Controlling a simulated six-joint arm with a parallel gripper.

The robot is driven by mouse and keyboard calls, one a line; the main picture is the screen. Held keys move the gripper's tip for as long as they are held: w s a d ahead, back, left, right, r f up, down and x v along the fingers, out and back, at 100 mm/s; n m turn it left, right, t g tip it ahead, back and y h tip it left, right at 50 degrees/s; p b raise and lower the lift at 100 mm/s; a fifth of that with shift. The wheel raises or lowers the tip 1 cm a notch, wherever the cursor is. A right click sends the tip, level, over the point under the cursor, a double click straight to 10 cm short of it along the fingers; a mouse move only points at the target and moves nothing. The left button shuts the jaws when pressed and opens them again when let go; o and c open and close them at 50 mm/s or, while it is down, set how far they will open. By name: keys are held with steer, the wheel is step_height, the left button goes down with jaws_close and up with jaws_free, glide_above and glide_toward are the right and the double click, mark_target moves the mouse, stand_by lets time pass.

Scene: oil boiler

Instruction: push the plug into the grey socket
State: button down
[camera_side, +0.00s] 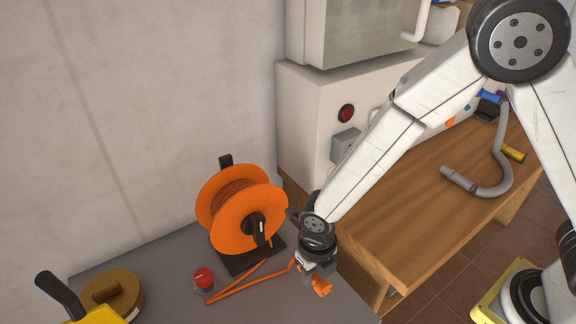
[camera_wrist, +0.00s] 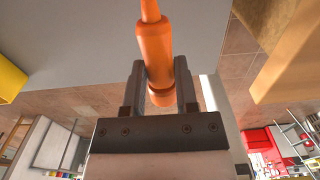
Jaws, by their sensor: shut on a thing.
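The orange plug (camera_wrist: 155,50) is between the two fingers of my gripper (camera_wrist: 160,92), which is shut on it. Its orange cable leads away at the top of the wrist view. In the side view my gripper (camera_side: 312,275) holds the plug (camera_side: 321,287) above the front right part of the grey table. The grey socket (camera_side: 345,146) is on the side of the white cabinet, below a red button, up and to the right of the gripper. My arm passes close in front of it and may hide part of it.
An orange cable reel (camera_side: 230,225) stands on the grey table (camera_side: 175,270), its cable (camera_side: 240,285) running to the plug. A red-capped object (camera_side: 203,278) is near it. A wooden bench (camera_side: 420,215) with a grey hose (camera_side: 490,188) adjoins the white cabinet (camera_side: 300,120).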

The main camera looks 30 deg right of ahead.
steer(key=shift+r, duration=0.5)
stand_by(0.4)
steer(key=w+d+r+m, duration=0.1)
steer(key=d+r+m, duration=0.3)
steer(key=d+m, duration=0.3)
steer(key=w+d+r+m, duration=0.2)
steer(key=d+m, duration=0.6)
steer(key=m, duration=0.9)
steer(key=w+d+r+m, duration=0.1)
steer(key=d+r+m, duration=0.4)
steer(key=d+m, duration=0.3)
steer(key=shift+w+r+m+g, duration=0.3)
steer(key=shift+m, duration=1.7)
steer(key=shift+w, duration=0.25)
steer(key=shift+w, duration=2.15)
